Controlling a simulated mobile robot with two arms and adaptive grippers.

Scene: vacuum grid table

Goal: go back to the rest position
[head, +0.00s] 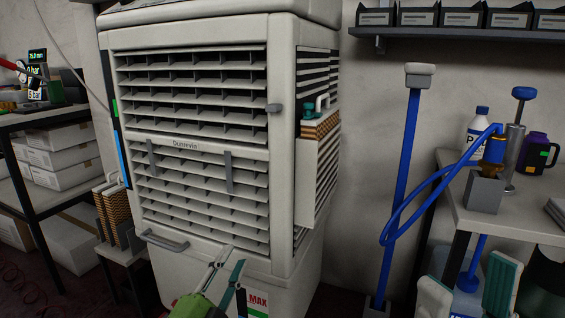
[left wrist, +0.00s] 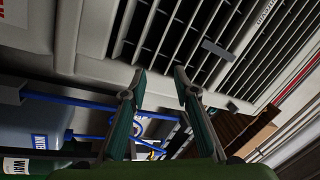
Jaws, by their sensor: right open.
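My left gripper (head: 232,258) is in front of the lower part of a large white louvred cooler (head: 205,190). In the left wrist view, its two green-and-grey fingers (left wrist: 159,74) stand apart with nothing held between the tips, and the louvres are behind them. My right gripper (head: 467,284) is at the bottom right of the head view, below the right bench's edge. Its pale and green finger pads are wide apart, and it looks empty. Most of the right arm is out of view.
A grey bench (head: 510,215) on the right carries a white bottle (head: 476,130), a purple jug (head: 537,153) and a blue-hosed brass fitting (head: 494,150). A blue pole (head: 406,150) leans on the wall. A black shelf rack (head: 45,190) with white boxes stands left.

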